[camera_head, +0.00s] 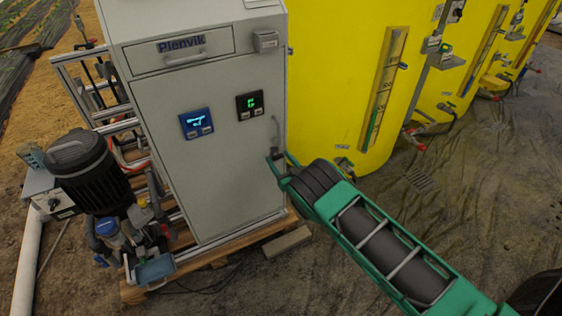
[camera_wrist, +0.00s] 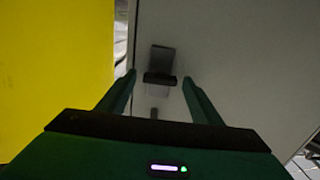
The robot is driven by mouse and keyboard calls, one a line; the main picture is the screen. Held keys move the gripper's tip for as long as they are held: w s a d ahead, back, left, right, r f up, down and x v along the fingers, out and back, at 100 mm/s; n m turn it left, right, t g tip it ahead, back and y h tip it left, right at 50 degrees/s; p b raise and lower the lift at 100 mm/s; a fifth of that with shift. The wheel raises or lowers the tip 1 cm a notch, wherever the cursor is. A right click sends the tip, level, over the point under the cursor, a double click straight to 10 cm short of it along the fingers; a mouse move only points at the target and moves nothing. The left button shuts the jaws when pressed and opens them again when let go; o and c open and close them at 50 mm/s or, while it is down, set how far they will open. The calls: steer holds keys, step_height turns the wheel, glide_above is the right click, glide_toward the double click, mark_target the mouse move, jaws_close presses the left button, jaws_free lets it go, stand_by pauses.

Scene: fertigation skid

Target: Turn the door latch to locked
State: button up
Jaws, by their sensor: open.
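The door latch is a small grey fitting near the right edge of the grey cabinet door (camera_head: 215,120). In the wrist view the latch (camera_wrist: 161,57) shows as a grey block with a darker bar across it, lying between and just ahead of my two fingers. My gripper (camera_wrist: 160,85) is open, one green finger on each side of the latch, with no clear contact. In the head view my gripper (camera_head: 279,164) is at the door's right edge, below a thin grey bent handle (camera_head: 276,128). My gripper and arm partly hide the latch there, so its turn position is unclear.
Yellow tanks (camera_head: 335,60) stand close to the right of the cabinet. A blue display (camera_head: 197,123) and a green-lit display (camera_head: 249,105) are on the door. A wooden pallet (camera_head: 215,250) lies underneath. The floor at right is mostly clear.

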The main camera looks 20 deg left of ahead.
steer(key=c, duration=1.1)
steer(key=shift+o, duration=0.2)
